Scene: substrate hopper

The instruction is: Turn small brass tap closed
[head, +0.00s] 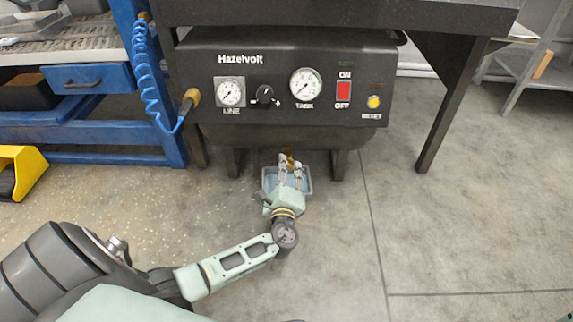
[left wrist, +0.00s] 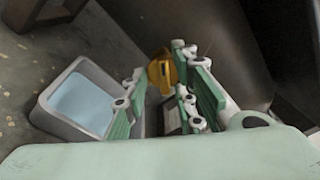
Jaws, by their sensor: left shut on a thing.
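The small brass tap (head: 290,160) sits low under the tank of the black Hazelvolt compressor, mostly hidden behind my gripper. In the left wrist view the brass tap (left wrist: 160,72) shows between the tips of the fingers. My left gripper (head: 289,168) reaches in under the tank and is shut on the tap. The gripper fingers also show in the left wrist view (left wrist: 158,88). How far the tap is turned cannot be told. My right gripper is not in view.
A grey tray with bluish liquid (left wrist: 85,98) stands on the floor below the tap. The compressor (head: 285,85) has dark legs on both sides of my gripper. A blue workbench (head: 100,135) stands at the left. The floor at the right is clear.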

